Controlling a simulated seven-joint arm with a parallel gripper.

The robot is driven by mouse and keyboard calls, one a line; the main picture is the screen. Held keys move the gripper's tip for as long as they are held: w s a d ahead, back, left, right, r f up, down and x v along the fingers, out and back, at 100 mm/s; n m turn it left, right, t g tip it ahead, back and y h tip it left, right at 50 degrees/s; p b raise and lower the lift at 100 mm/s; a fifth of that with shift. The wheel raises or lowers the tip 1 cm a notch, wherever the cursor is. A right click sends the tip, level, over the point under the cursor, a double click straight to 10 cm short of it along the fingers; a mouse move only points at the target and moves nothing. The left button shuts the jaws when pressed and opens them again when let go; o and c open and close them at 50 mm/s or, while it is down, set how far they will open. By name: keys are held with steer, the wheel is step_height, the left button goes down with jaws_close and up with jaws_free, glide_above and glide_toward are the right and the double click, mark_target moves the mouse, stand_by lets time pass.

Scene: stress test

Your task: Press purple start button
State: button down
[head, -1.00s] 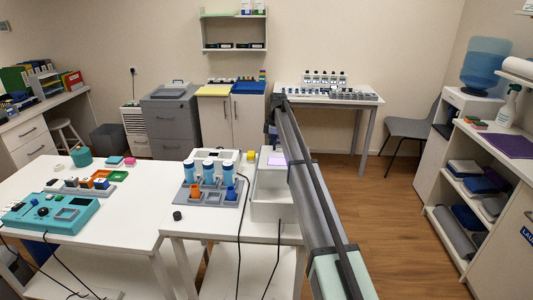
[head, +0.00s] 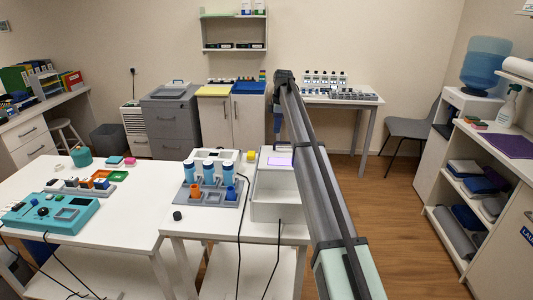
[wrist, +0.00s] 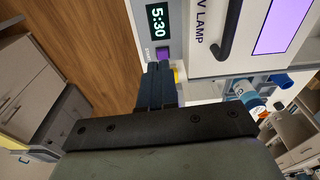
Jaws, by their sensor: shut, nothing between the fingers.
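In the head view the lamp box (head: 277,208) stands at the right end of the middle table, with a lilac window (head: 279,161) on top. There my gripper (head: 277,142) hangs at its far side, and the button is hidden.
A grey rack (head: 208,196) with blue-capped tubes stands left of the lamp box. A small yellow object (head: 251,156) is close by. Black cables (head: 240,235) hang over the table's front edge. A teal device (head: 50,213) sits on the left table. Open floor lies to the right.

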steer(key=shift+d+r, duration=0.15)
steer(key=shift+r, duration=1.1)
steer(key=shift+d+r, duration=0.1)
steer(key=shift+r, duration=1.1)
